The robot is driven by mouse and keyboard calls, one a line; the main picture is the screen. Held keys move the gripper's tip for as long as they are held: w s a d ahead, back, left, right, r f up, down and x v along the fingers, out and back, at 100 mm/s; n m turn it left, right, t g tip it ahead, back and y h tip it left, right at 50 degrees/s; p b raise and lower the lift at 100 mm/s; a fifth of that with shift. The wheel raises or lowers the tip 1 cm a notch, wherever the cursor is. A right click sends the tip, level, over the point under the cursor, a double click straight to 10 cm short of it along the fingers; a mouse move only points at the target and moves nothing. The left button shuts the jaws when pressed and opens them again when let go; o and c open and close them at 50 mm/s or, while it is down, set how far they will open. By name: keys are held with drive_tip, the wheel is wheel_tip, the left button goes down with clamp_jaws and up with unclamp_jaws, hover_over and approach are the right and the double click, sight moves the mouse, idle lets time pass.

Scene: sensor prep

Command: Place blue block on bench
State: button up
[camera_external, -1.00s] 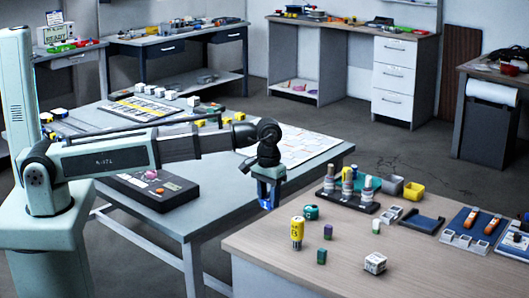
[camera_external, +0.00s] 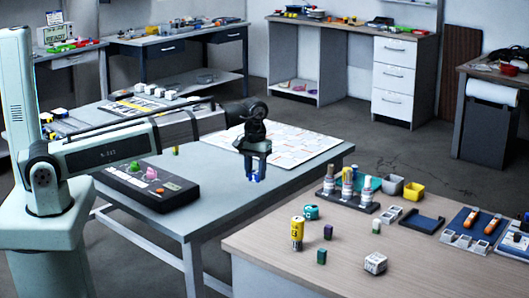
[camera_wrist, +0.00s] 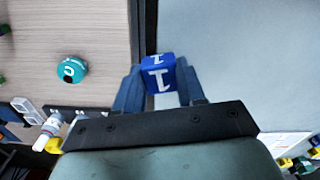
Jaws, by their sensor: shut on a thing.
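My gripper (camera_external: 257,172) is shut on a blue block (camera_external: 256,178), held between the fingertips. In the wrist view the blue block (camera_wrist: 160,76) shows a white "1" on its faces, between my gripper's dark blue fingers (camera_wrist: 158,88). The grey-topped bench (camera_external: 225,195) lies under and around my gripper; its surface also shows in the wrist view (camera_wrist: 240,60). The block's underside is hidden, so I cannot tell whether it touches the top. The wood-topped bench (camera_external: 330,280) stands to the right, across a narrow dark gap.
A black box with knobs (camera_external: 150,190) and a white sheet (camera_external: 290,152) lie on the grey bench. The wood top holds a teal cylinder (camera_external: 312,212), a yellow cylinder (camera_external: 297,234), a white cube (camera_external: 375,263) and a rack of bottles (camera_external: 348,190). The grey bench's front right is clear.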

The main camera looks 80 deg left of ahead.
drive_tip(key=s+a+r+n, duration=0.1)
drive_tip(key=s+a+n, duration=0.35)
drive_tip(key=a, duration=1.35)
drive_tip(key=s+a+r+n, duration=0.1)
drive_tip(key=s+a, duration=0.6)
drive_tip(key=a, duration=1.1)
drive_tip(key=s+a+r+n, duration=0.1)
drive_tip(key=s+a+n, duration=0.35)
drive_tip(key=a, duration=1.45)
drive_tip(key=w+a+r+n, duration=0.1)
drive_tip(key=w+a+n, duration=0.15)
drive_tip(key=a, duration=0.95)
drive_tip(key=shift+s+d+f+n, duration=0.1)
drive_tip(key=shift+f+n, duration=0.35)
drive_tip(key=shift+f, duration=1.2)
drive_tip(key=shift+d+f+n, duration=0.15)
drive_tip(key=shift+f+n, duration=0.3)
drive_tip(key=shift+f, duration=1.15)
drive_tip(key=shift+s+d+f+n, duration=0.1)
drive_tip(key=shift+f+n, duration=0.35)
drive_tip(key=shift+f, duration=1.2)
drive_tip(key=shift+f, duration=0.1)
drive_tip(key=o, duration=1)
drive_tip(key=shift+o, duration=0.2)
